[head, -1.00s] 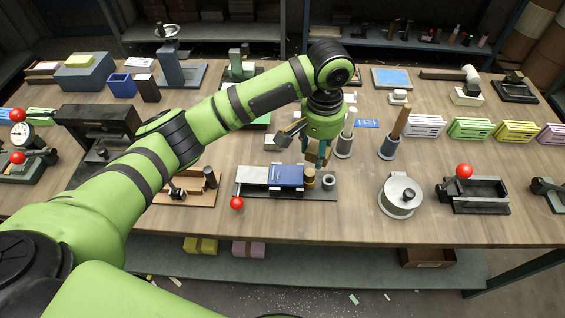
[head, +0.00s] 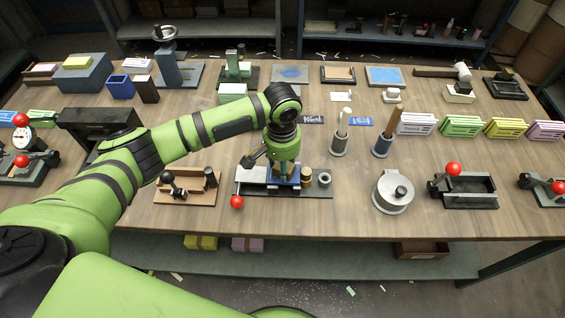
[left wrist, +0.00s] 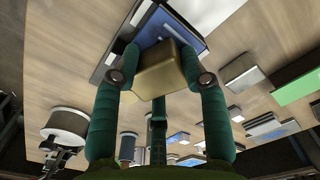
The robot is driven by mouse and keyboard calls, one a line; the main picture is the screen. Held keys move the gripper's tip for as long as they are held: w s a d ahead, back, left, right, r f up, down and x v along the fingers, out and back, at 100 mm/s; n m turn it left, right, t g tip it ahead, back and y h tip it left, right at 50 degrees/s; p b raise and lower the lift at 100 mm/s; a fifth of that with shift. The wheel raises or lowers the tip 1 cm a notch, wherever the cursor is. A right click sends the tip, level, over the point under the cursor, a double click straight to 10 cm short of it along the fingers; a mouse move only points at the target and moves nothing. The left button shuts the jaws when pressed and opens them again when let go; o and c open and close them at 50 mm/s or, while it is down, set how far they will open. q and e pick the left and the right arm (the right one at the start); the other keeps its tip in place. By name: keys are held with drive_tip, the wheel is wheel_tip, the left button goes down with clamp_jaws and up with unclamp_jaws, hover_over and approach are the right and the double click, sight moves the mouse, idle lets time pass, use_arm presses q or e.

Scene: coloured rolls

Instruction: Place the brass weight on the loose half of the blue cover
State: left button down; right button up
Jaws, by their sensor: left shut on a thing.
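My left gripper (head: 282,178) is over the blue cover (head: 296,181) on the dark fixture (head: 290,192) near the table's front edge. I cannot tell whether the weight touches the cover. In the head view the fingers mostly hide the weight and part of the cover. My right gripper is in neither view.
A brass cylinder (head: 307,178) and a grey ring (head: 324,180) stand on the fixture right of the cover. A red ball knob (head: 237,202) is at its front left. A wooden stand (head: 190,190) is left of it. Bare table lies between the fixture and the round grey pot (head: 392,194).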

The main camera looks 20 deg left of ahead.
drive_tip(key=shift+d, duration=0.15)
use_arm(q)
drive_tip(key=c, duration=0.7)
unclamp_jaws()
drive_tip(key=shift+o, duration=0.2)
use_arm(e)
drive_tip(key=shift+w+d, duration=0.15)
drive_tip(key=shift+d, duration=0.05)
use_arm(q)
wheel_tip(320, 180, up, 12)
drive_tip(key=b, duration=0.1)
drive_tip(key=shift+b, duration=0.4)
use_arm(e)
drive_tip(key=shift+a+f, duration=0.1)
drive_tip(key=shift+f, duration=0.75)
use_arm(q)
drive_tip(key=shift+s, duration=0.1)
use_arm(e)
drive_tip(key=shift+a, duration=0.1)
